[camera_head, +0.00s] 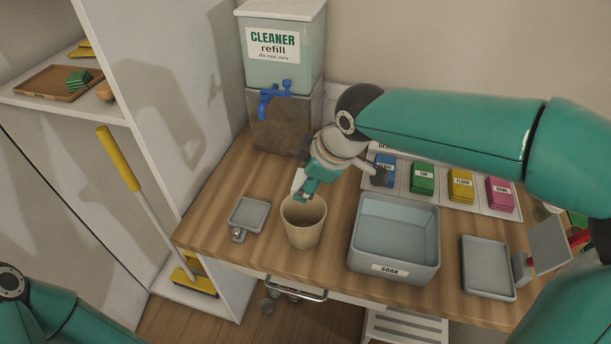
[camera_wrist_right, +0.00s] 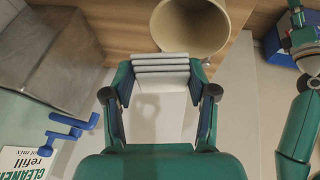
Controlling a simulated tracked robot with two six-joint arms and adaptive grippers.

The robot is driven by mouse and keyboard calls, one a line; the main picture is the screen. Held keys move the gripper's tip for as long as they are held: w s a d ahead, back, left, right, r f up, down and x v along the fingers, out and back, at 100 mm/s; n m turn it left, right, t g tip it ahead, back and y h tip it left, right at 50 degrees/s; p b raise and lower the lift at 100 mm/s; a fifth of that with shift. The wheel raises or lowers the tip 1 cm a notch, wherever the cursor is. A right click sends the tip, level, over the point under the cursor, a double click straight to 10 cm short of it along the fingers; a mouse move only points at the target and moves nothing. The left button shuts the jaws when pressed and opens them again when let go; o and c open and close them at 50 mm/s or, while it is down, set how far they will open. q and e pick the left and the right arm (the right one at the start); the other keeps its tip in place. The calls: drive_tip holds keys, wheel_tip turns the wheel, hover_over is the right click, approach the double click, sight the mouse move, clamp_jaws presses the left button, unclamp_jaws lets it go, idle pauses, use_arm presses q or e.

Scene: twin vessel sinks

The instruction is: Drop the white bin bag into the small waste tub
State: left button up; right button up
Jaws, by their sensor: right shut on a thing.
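The white bin bag (camera_wrist_right: 161,68) shows in the right wrist view as a folded white stack between the fingertips. In the head view, only a small part of the bag (camera_head: 298,180) shows beside the fingers. My right gripper (camera_head: 304,192) is shut on it, pointing down at the back rim of the small waste tub. The tub (camera_head: 304,228) is beige, round and upright on the counter; it also shows just beyond the bag in the wrist view (camera_wrist_right: 190,28). I cannot tell whether the bag touches the rim. My left gripper is out of view; only part of that arm shows at lower left.
A grey soak basin (camera_head: 392,270) stands right of the tub, and a small grey tray (camera_head: 248,214) lies left of it. The cleaner dispenser (camera_head: 286,62) with blue taps stands behind. Coloured packs (camera_head: 422,178) sit on a white tray at the back right.

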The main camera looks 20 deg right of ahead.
drive_tip(key=o, duration=0.9)
drive_tip(key=shift+c, duration=0.2)
drive_tip(key=shift+r, duration=0.15)
drive_tip(key=v, duration=1.1)
drive_tip(key=shift+s+r, duration=0.25)
drive_tip(key=shift+r, duration=0.05)
drive_tip(key=shift+d, duration=0.15)
